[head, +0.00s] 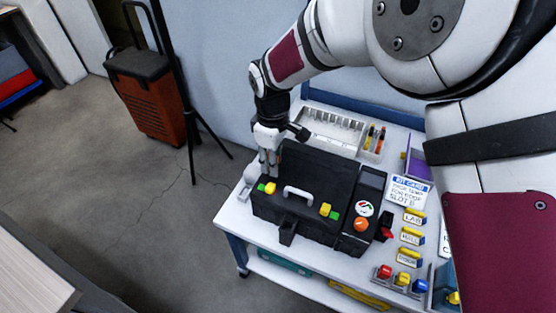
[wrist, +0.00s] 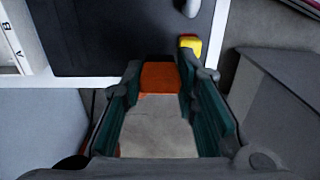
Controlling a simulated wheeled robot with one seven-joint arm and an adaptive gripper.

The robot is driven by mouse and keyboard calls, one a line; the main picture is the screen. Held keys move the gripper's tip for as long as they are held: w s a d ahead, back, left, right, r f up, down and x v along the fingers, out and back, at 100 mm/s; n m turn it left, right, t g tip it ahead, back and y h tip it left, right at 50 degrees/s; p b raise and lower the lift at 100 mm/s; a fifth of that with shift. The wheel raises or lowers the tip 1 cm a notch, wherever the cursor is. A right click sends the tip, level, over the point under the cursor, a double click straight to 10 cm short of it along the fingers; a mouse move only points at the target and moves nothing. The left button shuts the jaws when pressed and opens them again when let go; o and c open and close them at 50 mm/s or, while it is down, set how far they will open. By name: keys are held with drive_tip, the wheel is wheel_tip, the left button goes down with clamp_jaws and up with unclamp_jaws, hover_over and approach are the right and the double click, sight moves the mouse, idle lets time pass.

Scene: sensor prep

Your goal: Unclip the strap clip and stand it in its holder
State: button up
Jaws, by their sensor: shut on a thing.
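My gripper (head: 269,165) is low at the back left edge of the black case (head: 310,168). In the wrist view its fingers (wrist: 161,82) are closed on an orange piece (wrist: 160,76), which I take to be the strap clip. The piece lies beside the edge of the dark case (wrist: 100,38). In the head view the fingers hide it. I cannot tell whether it is still attached. A yellow block (wrist: 190,43) sits on the case edge close to the right finger; a yellow block (head: 270,188) also shows below the gripper in the head view. I cannot make out the holder for certain.
The case has a pale handle (head: 298,194) and another yellow block (head: 326,209) at the right. A slotted white tray (head: 332,131) stands behind it. A kit card (head: 409,191), yellow labels and coloured knobs are at the right. Open floor (head: 120,220) lies left of the table.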

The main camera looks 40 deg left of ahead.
drive_tip(key=s+a+b, duration=0.1)
drive_tip(key=s+a, duration=0.3)
drive_tip(key=a, duration=0.4)
drive_tip(key=shift+a, duration=0.3)
